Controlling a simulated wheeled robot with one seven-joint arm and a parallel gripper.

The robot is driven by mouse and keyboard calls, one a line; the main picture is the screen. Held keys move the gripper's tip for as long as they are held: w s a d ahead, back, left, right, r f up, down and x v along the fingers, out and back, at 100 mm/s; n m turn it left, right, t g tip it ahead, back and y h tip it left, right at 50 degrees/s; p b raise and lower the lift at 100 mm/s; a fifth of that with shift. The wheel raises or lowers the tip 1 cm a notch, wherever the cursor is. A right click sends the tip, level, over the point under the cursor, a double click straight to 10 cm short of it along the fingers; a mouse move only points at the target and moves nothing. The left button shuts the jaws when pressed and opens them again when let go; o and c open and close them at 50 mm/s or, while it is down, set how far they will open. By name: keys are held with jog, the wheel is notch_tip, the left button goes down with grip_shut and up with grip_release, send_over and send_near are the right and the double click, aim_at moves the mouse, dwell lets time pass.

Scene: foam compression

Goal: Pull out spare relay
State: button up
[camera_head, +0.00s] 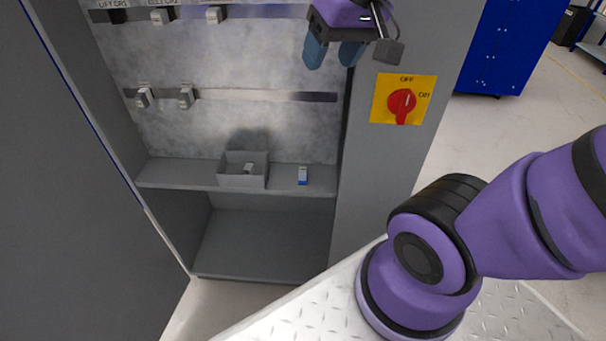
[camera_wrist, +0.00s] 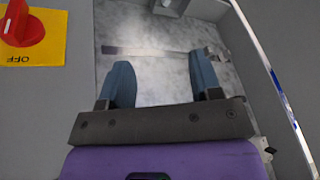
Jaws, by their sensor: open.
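A small blue-and-white block (camera_head: 302,176) stands on the cabinet shelf, right of an open grey bin (camera_head: 242,181). A small pale relay-like piece (camera_head: 249,168) sits inside the bin. Several grey relays are clipped on the rails: two on the lower rail, a left one (camera_head: 144,97) and a right one (camera_head: 186,96), others on the upper rail, such as one (camera_head: 214,15). No label in view reads as spare. My gripper (camera_head: 332,55) is open and empty, high at the right of the cabinet opening. Its blue fingers also show spread in the wrist view (camera_wrist: 161,82).
The lower rail (camera_head: 265,96) is bare on its right. A red rotary switch (camera_head: 402,103) on a yellow plate sits on the cabinet's right front. The cabinet door (camera_head: 70,190) stands open at the left. The shelf has free room around the bin.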

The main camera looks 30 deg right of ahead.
jog(key=w+f+m+g+y, duration=0.1)
jog(key=w+f+m, duration=0.1)
jog(key=w+f, duration=0.6)
jog(key=m+g+h, duration=0.2)
jog(key=m+g, duration=0.1)
jog(key=m, duration=0.1)
send_over(303, 169)
jog(key=f, duration=2.7)
jog(key=shift+a, duration=0.25)
jog(key=shift+d+f+m, duration=0.2)
jog(key=shift+f+m, duration=0.1)
jog(key=shift+f, duration=0.2)
jog(key=shift+f, duration=4.45)
